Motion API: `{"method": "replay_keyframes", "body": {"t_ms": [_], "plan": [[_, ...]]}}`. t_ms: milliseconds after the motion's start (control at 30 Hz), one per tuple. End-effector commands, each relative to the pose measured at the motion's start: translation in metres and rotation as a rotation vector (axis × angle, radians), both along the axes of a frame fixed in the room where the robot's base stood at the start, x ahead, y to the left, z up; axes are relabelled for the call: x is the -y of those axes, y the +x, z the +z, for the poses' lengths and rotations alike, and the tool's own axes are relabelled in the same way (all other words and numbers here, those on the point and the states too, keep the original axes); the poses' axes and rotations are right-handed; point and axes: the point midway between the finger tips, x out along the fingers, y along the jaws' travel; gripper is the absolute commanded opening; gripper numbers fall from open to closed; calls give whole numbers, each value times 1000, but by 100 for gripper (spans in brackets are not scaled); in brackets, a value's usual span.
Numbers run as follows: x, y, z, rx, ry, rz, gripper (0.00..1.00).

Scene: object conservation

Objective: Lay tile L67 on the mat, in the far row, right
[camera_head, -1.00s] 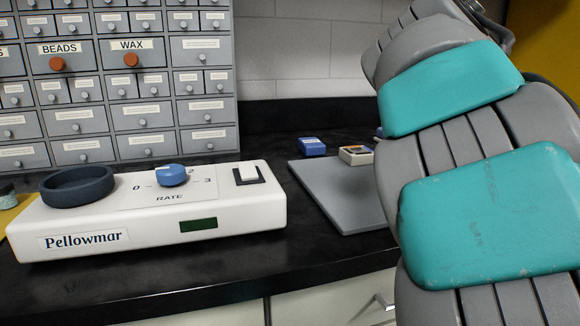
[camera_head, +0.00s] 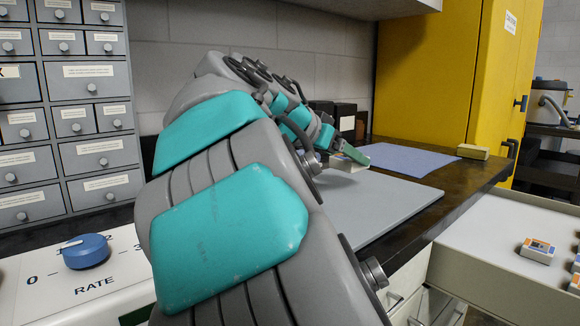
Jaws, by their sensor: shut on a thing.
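The grey mat (camera_head: 400,195) lies on the dark counter, and its left part is hidden behind my arm. My gripper (camera_head: 346,158) is at the far side of the mat, small in the picture and partly hidden by my own arm. It is shut on a pale tile (camera_head: 347,168), held over or on the far part of the mat. I cannot tell whether the tile touches the mat, and its label is not readable. Any other tiles on the mat are hidden.
An open white drawer (camera_head: 480,258) at the right holds several tiles, one (camera_head: 538,250) in plain view. A blue-violet cloth (camera_head: 410,160) and a tan block (camera_head: 473,152) lie beyond the mat. A yellow cabinet (camera_head: 425,90) stands behind. The mat's right front is clear.

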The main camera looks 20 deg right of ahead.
Motion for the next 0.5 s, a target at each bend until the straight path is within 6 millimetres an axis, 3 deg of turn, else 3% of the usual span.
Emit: {"method": "replay_keyframes", "body": {"t_ms": [300, 500], "plan": [[-20, 54, -4, -1, 0, 4, 9], [-26, 70, -6, 0, 0, -1, 9]]}}
